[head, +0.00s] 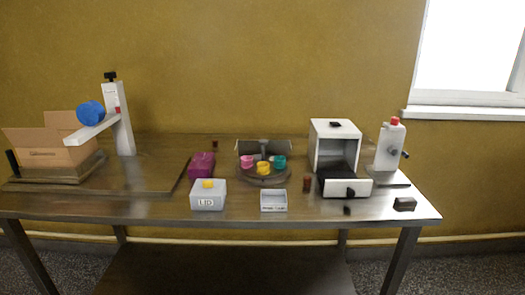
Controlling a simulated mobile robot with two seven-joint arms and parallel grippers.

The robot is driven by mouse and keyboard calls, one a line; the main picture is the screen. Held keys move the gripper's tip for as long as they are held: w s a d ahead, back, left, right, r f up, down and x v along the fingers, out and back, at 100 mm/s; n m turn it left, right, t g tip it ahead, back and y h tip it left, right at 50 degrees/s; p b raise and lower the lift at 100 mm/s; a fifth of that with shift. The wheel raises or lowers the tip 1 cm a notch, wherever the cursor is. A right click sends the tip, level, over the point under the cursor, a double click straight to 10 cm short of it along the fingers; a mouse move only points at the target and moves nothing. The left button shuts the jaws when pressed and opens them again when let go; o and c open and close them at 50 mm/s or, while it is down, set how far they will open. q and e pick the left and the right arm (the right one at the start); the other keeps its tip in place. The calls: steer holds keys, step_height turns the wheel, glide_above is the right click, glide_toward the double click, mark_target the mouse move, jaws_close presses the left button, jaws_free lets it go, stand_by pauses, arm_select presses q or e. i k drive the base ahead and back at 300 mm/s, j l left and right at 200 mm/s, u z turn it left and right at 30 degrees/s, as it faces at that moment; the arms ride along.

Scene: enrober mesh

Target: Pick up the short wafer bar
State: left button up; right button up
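I cannot tell for certain which thing is the short wafer bar. A small reddish-brown upright block (307,184) stands on the table between the turntable and the white box. A similar, smaller-looking brown block (214,145) stands farther back, behind the magenta box. A dark block (405,204) lies near the right front corner of the table, and a small dark piece (347,210) is near the front edge. Neither of my grippers is in view.
The metal table (150,208) carries a cardboard box (45,150), a white stand with a blue roll (90,113), a magenta box (201,165), a box marked LID (208,198), a small white tray (273,207), a turntable with coloured cups (263,180), an open white box (335,130) and a white device (390,148).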

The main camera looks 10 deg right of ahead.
mark_target(408, 202)
steer(key=z, duration=1.4)
steer(key=i+l, duration=0.15)
steer(key=i+l+u, duration=0.15)
steer(key=u, duration=0.15)
steer(key=i+l+u, duration=0.15)
steer(key=u, duration=0.15)
